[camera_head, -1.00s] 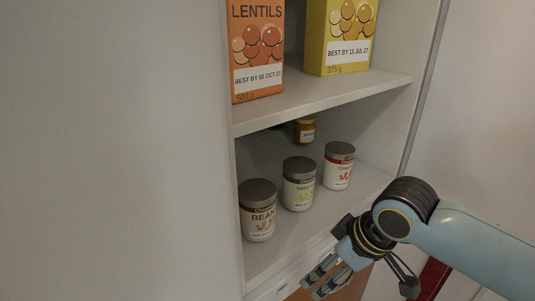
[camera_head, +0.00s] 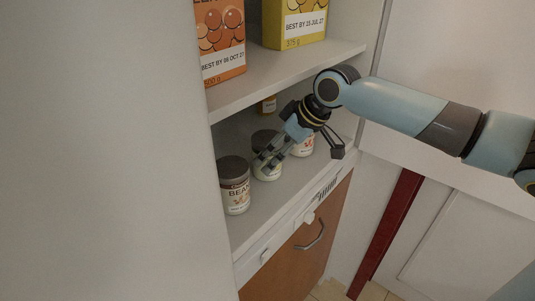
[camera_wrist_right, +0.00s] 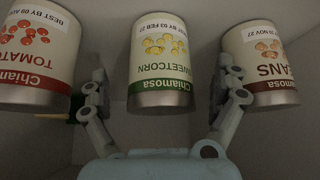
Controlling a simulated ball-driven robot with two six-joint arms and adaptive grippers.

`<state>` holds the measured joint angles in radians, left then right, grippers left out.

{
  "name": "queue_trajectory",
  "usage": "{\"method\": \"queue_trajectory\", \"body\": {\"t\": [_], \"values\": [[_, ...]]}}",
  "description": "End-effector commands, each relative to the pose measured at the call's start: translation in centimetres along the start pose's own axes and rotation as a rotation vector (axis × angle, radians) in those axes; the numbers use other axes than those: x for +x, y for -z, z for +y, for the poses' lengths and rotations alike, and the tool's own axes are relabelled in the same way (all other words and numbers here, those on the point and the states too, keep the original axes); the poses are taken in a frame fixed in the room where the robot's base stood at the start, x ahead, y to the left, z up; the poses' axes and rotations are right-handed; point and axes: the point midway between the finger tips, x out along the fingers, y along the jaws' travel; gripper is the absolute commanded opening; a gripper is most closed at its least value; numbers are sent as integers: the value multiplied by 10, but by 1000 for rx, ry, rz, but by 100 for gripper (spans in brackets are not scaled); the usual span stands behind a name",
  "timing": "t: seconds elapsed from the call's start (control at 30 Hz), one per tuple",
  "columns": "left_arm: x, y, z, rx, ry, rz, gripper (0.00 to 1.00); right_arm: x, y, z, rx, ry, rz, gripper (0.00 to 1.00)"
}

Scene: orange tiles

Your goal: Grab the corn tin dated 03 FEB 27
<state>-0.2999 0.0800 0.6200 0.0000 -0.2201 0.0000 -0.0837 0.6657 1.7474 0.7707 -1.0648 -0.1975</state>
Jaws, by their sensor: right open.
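The corn tin (camera_wrist_right: 160,50) is in the middle of the right wrist view, upside down in the picture, with a green band, "SWEETCORN" and "BEST BY 03 FEB 27". In the head view the corn tin (camera_head: 263,137) stands on the lower shelf, partly hidden behind my right gripper (camera_head: 299,160). The right gripper is open and empty in front of the tins. In the right wrist view its fingers (camera_wrist_right: 163,88) are spread to either side of the corn tin; I see no grip on it. My left gripper is not in view.
A bean tin (camera_head: 236,196) stands to the left and a tomato tin (camera_head: 303,148) to the right of the corn tin. A small jar (camera_head: 268,104) is behind. The upper shelf (camera_head: 290,78) holds a lentils box (camera_head: 222,45) and a yellow box (camera_head: 297,22).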

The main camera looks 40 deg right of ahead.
Motion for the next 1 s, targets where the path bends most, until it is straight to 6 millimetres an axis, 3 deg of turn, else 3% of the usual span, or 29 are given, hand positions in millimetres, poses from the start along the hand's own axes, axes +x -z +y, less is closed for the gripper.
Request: {"method": "queue_trajectory", "body": {"t": [0.2,0.5,1.0], "values": [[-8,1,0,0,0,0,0,31,1,0,3,1,2,97],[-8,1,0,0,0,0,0,36,0,0,-1,0,0,96],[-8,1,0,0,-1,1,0,36,-1,0,0,0,0,30]]}}
